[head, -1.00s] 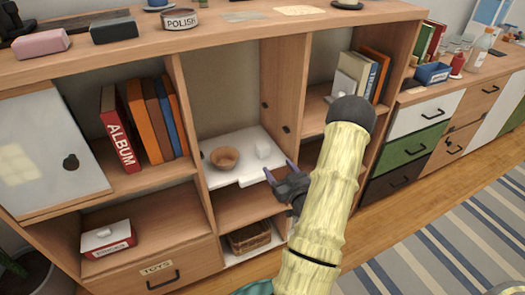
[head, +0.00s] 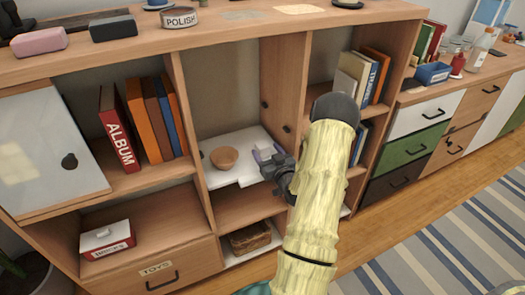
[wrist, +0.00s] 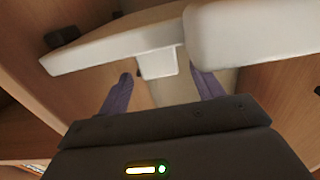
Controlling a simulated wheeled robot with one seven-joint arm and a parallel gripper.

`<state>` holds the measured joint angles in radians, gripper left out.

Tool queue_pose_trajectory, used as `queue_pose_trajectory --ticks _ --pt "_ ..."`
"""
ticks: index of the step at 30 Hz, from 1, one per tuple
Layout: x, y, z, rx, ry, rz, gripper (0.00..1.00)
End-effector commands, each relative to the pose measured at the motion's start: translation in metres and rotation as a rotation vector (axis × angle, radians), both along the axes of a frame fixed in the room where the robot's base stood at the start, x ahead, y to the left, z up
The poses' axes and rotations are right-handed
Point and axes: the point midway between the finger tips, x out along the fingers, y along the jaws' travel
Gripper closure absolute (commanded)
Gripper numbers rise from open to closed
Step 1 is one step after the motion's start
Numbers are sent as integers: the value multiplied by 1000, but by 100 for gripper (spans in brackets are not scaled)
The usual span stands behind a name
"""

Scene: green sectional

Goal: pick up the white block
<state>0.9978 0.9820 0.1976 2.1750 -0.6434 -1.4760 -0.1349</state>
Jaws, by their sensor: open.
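The white block (wrist: 157,64) shows in the wrist view between the tips of my two purple fingers, beside the edge of a white shelf board. In the head view the small pale block (head: 265,152) is mostly covered by my gripper (head: 267,155). My gripper is open, with a finger on either side of the block. I cannot tell whether either finger touches it. The block sits on the white shelf board (head: 222,178) in the middle compartment, to the right of a brown bowl (head: 224,158).
The compartment's wooden divider (head: 285,85) stands close to the right of my gripper. Below are an open wooden shelf and a wicker basket (head: 250,238). Books, including a red album (head: 118,130), stand in the left compartment. A rug covers the floor at right.

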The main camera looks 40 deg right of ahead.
Motion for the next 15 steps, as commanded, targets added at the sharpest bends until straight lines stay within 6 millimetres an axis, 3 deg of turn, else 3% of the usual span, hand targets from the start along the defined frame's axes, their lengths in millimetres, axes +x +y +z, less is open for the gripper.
queue_pose_trajectory --ticks 7,15 --pt "35 -8 0 -2 -3 1 34" --pt "39 -9 1 1 0 1 34"
